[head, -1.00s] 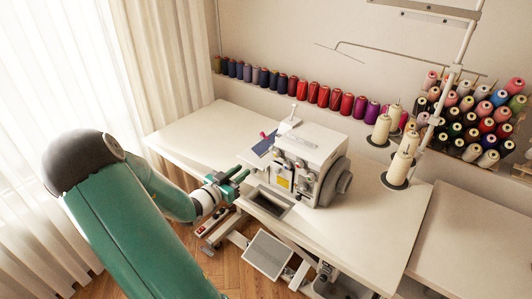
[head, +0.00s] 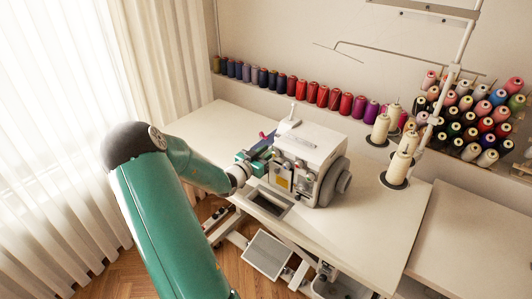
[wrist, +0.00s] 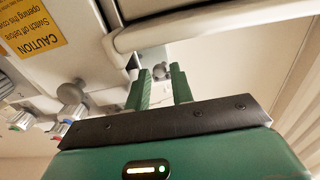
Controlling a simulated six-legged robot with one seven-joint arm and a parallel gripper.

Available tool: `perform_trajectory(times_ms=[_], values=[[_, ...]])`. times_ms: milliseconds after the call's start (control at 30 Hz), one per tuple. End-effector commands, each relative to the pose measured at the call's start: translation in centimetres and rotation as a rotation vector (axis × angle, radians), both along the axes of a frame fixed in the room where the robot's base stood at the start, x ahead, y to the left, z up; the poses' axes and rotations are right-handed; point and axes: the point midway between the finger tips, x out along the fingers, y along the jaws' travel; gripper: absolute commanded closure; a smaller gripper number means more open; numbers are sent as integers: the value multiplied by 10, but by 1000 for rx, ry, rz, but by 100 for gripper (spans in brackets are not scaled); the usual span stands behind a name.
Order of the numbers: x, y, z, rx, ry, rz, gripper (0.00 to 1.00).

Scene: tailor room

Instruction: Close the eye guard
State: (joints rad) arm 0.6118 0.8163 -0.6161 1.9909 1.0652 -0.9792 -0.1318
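In the wrist view my gripper (wrist: 161,78) shows two green fingers spread apart, pointing in under a white machine edge. A small grey metal part (wrist: 160,71) shows between the fingertips; I cannot tell whether they touch it. I cannot clearly single out the eye guard. A dark blue piece (head: 262,146) at the machine's left is partly hidden by my gripper.
A yellow caution label (wrist: 32,28) and several knobs (wrist: 70,92) are left of my fingers in the wrist view. Cream thread cones (head: 381,128) stand on the table (head: 370,225) right of the machine. The table's left part is clear.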

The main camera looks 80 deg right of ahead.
Motion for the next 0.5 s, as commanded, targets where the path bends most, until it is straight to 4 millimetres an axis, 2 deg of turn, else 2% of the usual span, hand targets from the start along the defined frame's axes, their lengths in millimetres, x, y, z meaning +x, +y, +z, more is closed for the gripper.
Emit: perform_trajectory(times_ms=[233, 367, 500], values=[[0, -1, 0, 0, -1, 0, 77], [0, -1, 0, 0, -1, 0, 100], [0, -1, 0, 0, -1, -1, 100]])
